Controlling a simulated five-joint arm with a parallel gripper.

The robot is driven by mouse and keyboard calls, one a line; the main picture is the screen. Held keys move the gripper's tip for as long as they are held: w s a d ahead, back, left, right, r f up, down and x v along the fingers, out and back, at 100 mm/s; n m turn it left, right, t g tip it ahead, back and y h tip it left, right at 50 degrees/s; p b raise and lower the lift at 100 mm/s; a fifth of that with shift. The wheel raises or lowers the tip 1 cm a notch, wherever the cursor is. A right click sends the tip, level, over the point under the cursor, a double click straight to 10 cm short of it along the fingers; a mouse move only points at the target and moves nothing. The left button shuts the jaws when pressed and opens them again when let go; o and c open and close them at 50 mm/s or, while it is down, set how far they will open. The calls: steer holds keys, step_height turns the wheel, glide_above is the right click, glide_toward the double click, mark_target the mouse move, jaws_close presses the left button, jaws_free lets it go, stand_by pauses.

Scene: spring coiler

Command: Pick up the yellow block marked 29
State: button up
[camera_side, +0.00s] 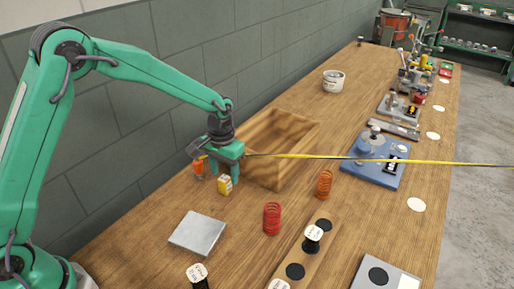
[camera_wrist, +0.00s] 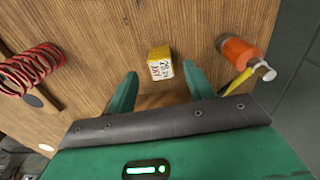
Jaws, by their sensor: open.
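The yellow block (camera_side: 225,185) stands on the wooden bench, just below my gripper (camera_side: 229,172) in the side view. In the wrist view the yellow block (camera_wrist: 160,54) shows a white label with dark writing too small to read surely. My gripper (camera_wrist: 159,78) is open, with its two green fingers spread on either side of the block's line. The block appears just beyond the fingertips and no contact shows. Nothing is held.
An orange cylinder (camera_wrist: 240,50) with a yellow part stands close to the right finger in the wrist view. A wooden box (camera_side: 291,125) is behind my gripper. A red spring (camera_side: 272,218) and a grey plate (camera_side: 198,233) are nearer. A yellow-black strip (camera_side: 400,161) crosses the side view.

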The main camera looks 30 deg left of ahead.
mark_target(224, 178)
steer(key=shift+a+f, duration=0.1)
steer(key=shift+f, duration=1.7)
steer(key=c, duration=1)
steer(key=shift+r, duration=0.1)
steer(key=shift+c, duration=0.2)
steer(key=shift+r, duration=0.65)
steer(key=r, duration=0.3)
steer(key=shift+s+d+r, duration=0.1)
steer(key=shift+s+d, duration=0.2)
steer(key=shift+d, duration=0.05)
steer(key=s+d+r, duration=0.6)
steer(key=s+d, duration=0.1)
steer(key=d, duration=0.1)
steer(key=shift+d+r, duration=0.15)
steer(key=shift+r, duration=0.05)
